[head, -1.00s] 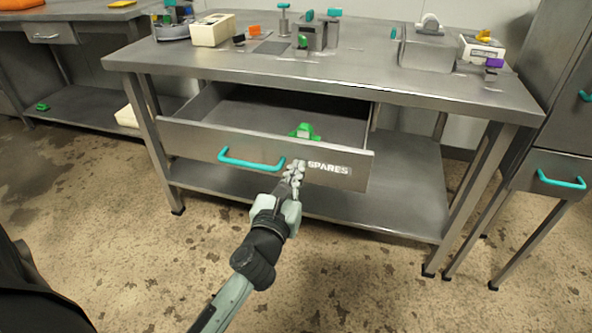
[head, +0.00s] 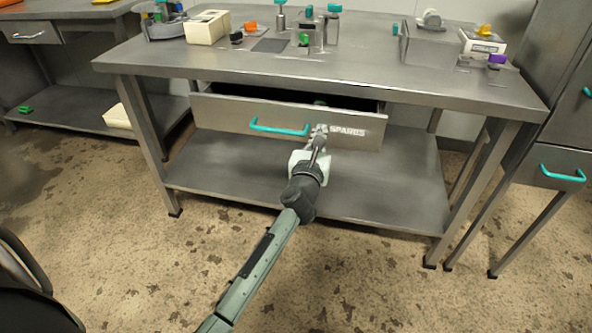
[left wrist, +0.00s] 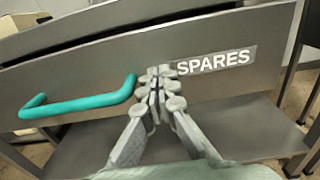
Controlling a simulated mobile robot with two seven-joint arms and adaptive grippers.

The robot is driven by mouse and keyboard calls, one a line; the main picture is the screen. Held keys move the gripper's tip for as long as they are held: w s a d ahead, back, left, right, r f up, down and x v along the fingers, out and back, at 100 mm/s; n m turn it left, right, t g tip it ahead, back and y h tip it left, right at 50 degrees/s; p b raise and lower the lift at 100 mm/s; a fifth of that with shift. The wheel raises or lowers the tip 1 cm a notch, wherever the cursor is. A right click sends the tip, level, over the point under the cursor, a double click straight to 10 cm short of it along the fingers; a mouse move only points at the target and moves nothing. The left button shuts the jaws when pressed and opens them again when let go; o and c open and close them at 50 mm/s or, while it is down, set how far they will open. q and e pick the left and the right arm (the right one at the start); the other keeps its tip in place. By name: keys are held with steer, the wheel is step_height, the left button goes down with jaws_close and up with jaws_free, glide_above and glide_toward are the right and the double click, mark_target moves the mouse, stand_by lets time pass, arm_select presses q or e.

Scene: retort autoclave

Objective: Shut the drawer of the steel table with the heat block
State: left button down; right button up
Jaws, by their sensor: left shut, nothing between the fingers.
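The steel table (head: 330,66) stands in the middle of the head view. Its drawer (head: 222,112) is partly open, with a narrow dark gap behind the front and a bit of a green thing inside. The drawer front has a teal handle (head: 279,129) and a SPARES label (head: 348,131). My left gripper (head: 320,131) is shut and empty, its fingertips at the drawer front between handle and label. The left wrist view also shows the left gripper (left wrist: 160,80) there, right of the handle (left wrist: 80,105). My right gripper is not in view.
Several small items, a cream box (head: 207,27) and a grey metal unit (head: 430,47) stand on the tabletop. The lower shelf (head: 240,176) is bare. A cabinet with a teal handle (head: 563,173) stands at the right.

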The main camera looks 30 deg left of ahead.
arm_select(q)
steer(key=x, duration=0.7)
steer(key=shift+w+d+b, duration=0.15)
steer(key=shift+w+b, duration=0.2)
steer(key=shift+w, duration=0.5)
steer(key=shift+a+r, duration=0.15)
steer(key=shift+a, duration=0.1)
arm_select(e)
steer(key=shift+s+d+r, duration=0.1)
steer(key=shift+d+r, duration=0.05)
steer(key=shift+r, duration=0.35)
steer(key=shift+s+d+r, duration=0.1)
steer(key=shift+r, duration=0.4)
arm_select(q)
steer(key=shift+w+r, duration=0.1)
